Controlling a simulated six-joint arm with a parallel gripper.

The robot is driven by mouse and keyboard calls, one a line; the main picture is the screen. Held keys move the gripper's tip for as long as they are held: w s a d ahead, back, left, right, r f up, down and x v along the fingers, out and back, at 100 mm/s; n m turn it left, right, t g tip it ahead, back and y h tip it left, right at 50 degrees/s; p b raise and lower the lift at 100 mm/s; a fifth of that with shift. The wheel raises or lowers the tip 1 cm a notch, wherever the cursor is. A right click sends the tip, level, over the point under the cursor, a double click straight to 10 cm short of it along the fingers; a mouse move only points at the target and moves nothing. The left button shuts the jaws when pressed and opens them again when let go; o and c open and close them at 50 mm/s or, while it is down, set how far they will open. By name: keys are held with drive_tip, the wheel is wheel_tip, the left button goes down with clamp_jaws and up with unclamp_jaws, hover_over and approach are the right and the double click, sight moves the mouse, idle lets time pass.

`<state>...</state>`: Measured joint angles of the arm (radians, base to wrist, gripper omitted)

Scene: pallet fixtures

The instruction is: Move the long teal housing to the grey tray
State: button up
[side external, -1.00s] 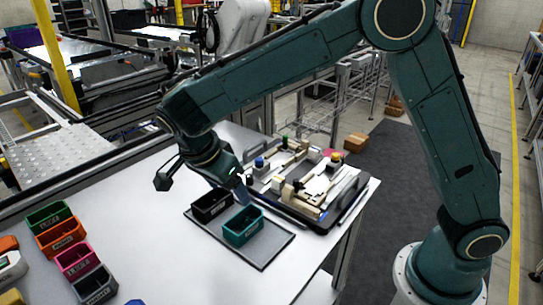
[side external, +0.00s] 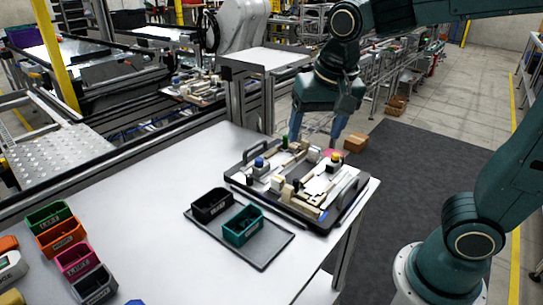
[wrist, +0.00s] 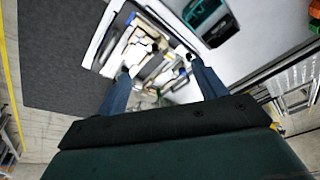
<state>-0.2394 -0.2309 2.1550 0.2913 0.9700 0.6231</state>
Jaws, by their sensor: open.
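The long teal housing (side external: 243,226) is an open-topped box with a label. It sits upright on the flat grey tray (side external: 266,252), to the right of a black box (side external: 211,205). In the wrist view the teal housing (wrist: 204,14) shows near the top edge. My gripper (side external: 317,127) is open and empty. It hangs beyond the far side of the pallet fixture, well apart from the teal housing. In the wrist view my gripper (wrist: 158,68) has its fingers spread, with the pallet fixture behind them.
The black-framed pallet fixture (side external: 345,200) with handles and several small parts lies right of the tray. Green (side external: 48,217), orange (side external: 61,238), pink (side external: 77,261) and grey (side external: 95,284) boxes line the table's left side. The table's middle is clear.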

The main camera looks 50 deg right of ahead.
drive_tip(key=s+d+n+t+y, duration=0.1)
drive_tip(key=s+d+n+t, duration=0.1)
drive_tip(key=s+n, duration=0.5)
drive_tip(key=shift+s+f+t, duration=0.3)
drive_tip(key=shift+s+f, duration=0.05)
drive_tip(key=shift+s, duration=1.95)
